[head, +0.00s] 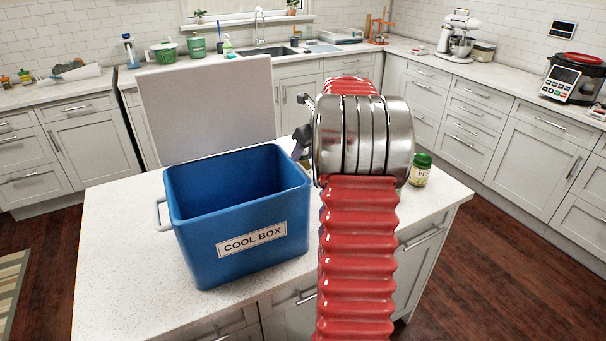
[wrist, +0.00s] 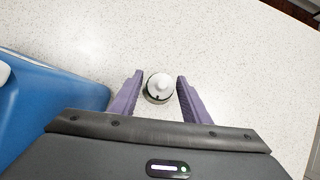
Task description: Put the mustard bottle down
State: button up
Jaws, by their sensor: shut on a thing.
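In the wrist view my gripper (wrist: 159,82) has its two purple fingers on either side of a bottle (wrist: 160,86), seen from above. The bottle has a white nozzle cap with a dark ring around it, and I take it to be the mustard bottle. My gripper is shut on it. The bottle looks upright over the white speckled worktop (wrist: 225,50); I cannot tell whether its base touches. In the head view my red and steel arm hides the bottle and most of my gripper.
A blue cool box (head: 240,215) stands open on the island, left of my arm; its side also shows in the wrist view (wrist: 50,95). A green-lidded jar (head: 420,170) stands right of my arm. Worktop beyond and right of the bottle is clear in the wrist view.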

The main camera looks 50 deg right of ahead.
grip_shut()
jog(key=shift+r, duration=0.15)
dwell(0.4)
notch_tip(320, 180, up, 10)
jog(key=shift+f, duration=0.1)
dwell(0.4)
dwell(0.3)
